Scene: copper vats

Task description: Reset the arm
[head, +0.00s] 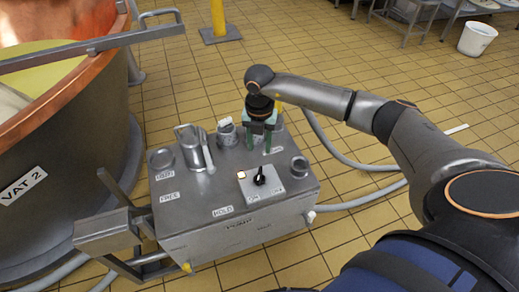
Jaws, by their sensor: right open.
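My right arm comes in from the right, and my right gripper (259,148) points down over the back right part of the metal pump box (230,232). Its two green fingers are apart, and I see nothing held between them. I cannot tell whether the fingertips touch the box top. A small metal cup (227,134) with a pale item in it stands just left of the fingers. My left gripper is not in view.
The box top carries a metal jug (190,148), a switch plate with a black knob (261,181) and round metal fittings (299,167). The copper vat (65,130) stands at left. Grey hoses (345,160) lie right of the box. A white bucket (476,40) stands far right.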

